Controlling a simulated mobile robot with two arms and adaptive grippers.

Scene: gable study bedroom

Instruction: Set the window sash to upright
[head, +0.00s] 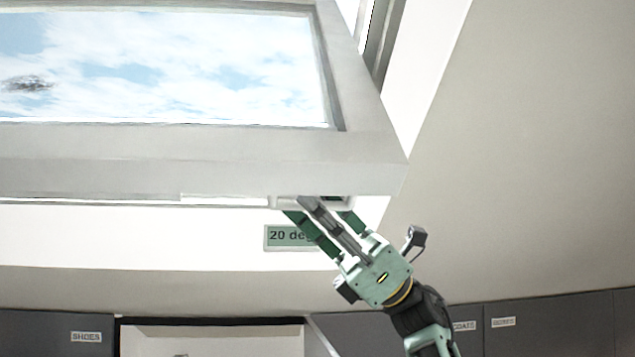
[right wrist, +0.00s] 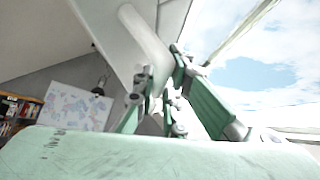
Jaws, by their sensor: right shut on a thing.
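The window sash (head: 180,170) is a pale grey frame around a glass pane showing sky. It fills the upper left of the head view, tilted out from its opening. A pale handle (head: 284,203) sits at its lower edge, towards the right corner. My right gripper (head: 322,208) reaches up from below and is shut on this handle, which its fingers partly hide. In the right wrist view, a whitish bar (right wrist: 143,38) runs down to the green fingers (right wrist: 172,95); their exact contact is hard to make out. My left gripper is not in view.
A "20 deg" label (head: 284,238) is on the white surface below the sash, partly covered by my right gripper. Sloping ceiling (head: 520,150) lies to the right. Dark cabinets (head: 560,325) run along the bottom. The wrist view shows a bookshelf (right wrist: 18,112) and a map-like board (right wrist: 70,93).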

